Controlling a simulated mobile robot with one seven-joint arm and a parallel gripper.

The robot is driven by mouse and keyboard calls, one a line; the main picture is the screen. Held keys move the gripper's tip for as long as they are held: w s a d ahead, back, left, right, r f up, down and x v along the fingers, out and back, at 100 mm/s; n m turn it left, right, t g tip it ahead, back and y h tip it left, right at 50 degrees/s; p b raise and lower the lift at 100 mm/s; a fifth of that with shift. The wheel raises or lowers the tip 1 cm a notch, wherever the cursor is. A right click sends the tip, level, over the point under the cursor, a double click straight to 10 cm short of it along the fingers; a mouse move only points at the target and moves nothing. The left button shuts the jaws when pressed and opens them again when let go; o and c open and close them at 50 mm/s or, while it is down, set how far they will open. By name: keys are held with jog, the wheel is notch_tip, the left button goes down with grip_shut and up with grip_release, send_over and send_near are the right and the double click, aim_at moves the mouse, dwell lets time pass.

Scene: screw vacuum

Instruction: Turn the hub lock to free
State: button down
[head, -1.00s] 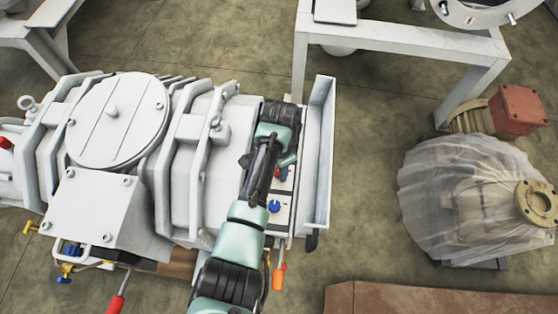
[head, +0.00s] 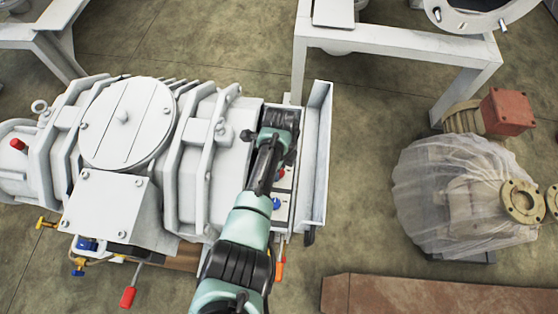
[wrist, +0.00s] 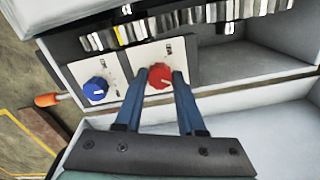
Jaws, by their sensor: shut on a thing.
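In the wrist view a red knob (wrist: 159,79) with a white pointer mark sits on a white panel plate. My gripper (wrist: 161,72) is shut on it, with one blue-grey finger on each side. A blue knob (wrist: 95,88) stands on its own plate to the left, clear of the fingers. I cannot read the labels to tell which knob is the hub lock. In the head view the red knob (head: 281,174) shows just right of my arm, and the blue knob (head: 276,204) lies below it. My fingertips are hidden there by the arm.
A row of terminals (wrist: 140,32) runs behind the knobs in the open white box. The box wall (head: 317,160) rises close on the right. The pale pump housing (head: 125,125) stands left of my arm. A plastic-wrapped machine (head: 455,195) stands apart at right, with open floor between.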

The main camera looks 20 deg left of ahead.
jog(key=shift+d+m+p, duration=0.15)
jog(key=shift+m+p, duration=0.15)
jog(key=shift+m, duration=1.9)
jog(key=c, duration=0.5)
grip_release()
jog(key=shift+r, duration=0.1)
notch_tip(320, 180, up, 13)
jog(key=p, duration=0.6)
jog(key=shift+p, duration=0.35)
